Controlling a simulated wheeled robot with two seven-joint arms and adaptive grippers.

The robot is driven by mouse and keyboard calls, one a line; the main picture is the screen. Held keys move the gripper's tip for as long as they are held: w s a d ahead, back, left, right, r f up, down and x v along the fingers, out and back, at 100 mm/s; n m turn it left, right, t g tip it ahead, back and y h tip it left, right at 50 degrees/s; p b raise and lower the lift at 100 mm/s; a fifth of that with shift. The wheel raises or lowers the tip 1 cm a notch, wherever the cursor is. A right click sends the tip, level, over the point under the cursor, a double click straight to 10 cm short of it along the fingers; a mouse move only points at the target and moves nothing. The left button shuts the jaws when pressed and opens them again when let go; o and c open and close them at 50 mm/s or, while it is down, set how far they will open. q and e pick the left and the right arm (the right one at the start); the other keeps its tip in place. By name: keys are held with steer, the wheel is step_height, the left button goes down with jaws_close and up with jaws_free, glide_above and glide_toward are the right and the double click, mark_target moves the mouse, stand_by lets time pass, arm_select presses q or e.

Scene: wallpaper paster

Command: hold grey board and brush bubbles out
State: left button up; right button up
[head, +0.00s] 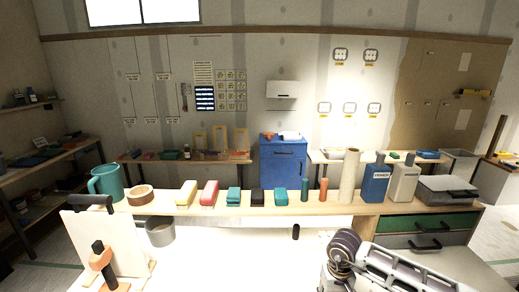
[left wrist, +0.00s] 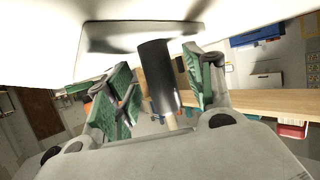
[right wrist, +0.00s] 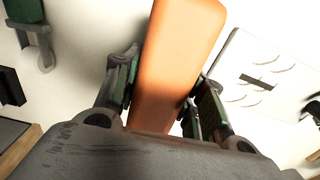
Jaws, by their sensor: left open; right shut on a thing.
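In the left wrist view, a grey board (left wrist: 140,36) has a black cylindrical handle (left wrist: 157,75) sticking out from it. My left gripper (left wrist: 165,88) is open, with its green-padded fingers on either side of this handle. In the right wrist view, my right gripper (right wrist: 165,95) is shut on an orange brush handle (right wrist: 175,60); the brush's far end is out of frame. A white panel with curved bubble-like marks (right wrist: 285,75) lies to its right. In the head view, part of my right arm shows at lower right, but neither gripper's fingers can be made out.
The white work surface (head: 235,265) is overexposed. An off-white upright panel (head: 85,228) and an orange piece with a black grip (head: 101,260) stand at left. A wooden shelf (head: 330,208) behind carries a teal mug (head: 107,182), tape roll, coloured blocks, bottles and a grey case (head: 447,190).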

arm_select(q)
steer(key=shift+w+d+f, duration=0.15)
steer(key=shift+w+d+f+b, duration=0.2)
steer(key=shift+w+d+b, duration=0.1)
steer(key=shift+d+b, duration=0.1)
steer(key=shift+w, duration=0.1)
stand_by(0.4)
steer(key=shift+c, duration=0.2)
jaws_close()
stand_by(0.9)
